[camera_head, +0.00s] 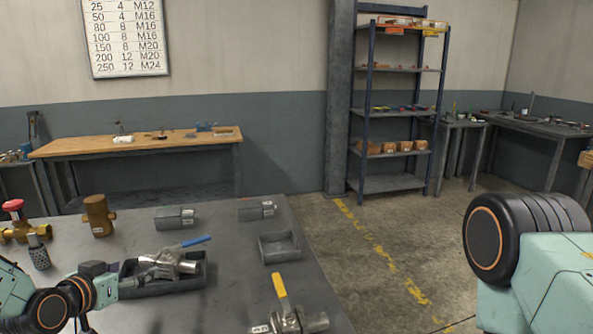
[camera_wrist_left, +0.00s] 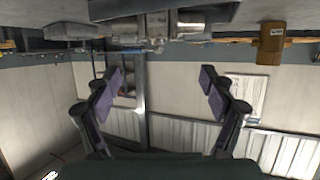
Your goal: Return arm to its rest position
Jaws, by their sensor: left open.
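My left arm comes in at the lower left of the head view. Its gripper (camera_head: 112,275) is beside the left end of a dark tray (camera_head: 180,288) on the grey table (camera_head: 225,305), partly hidden by my wrist. The tray holds a metal valve with a blue lever (camera_head: 175,262). In the left wrist view, which looks upside down, the two purple-tipped fingers of the gripper (camera_wrist_left: 152,84) stand wide apart with nothing between them. The valve shows beyond them at the top (camera_wrist_left: 155,28). My right gripper is out of view; only a right arm part shows.
On the table are a brass valve with a red knob (camera_head: 18,230), a brown fitting (camera_head: 98,216), an empty grey tray (camera_head: 279,247), two grey boxes and a yellow-levered valve (camera_head: 285,310) near the front. A wooden bench (camera_head: 140,145) and blue shelf (camera_head: 397,115) stand behind.

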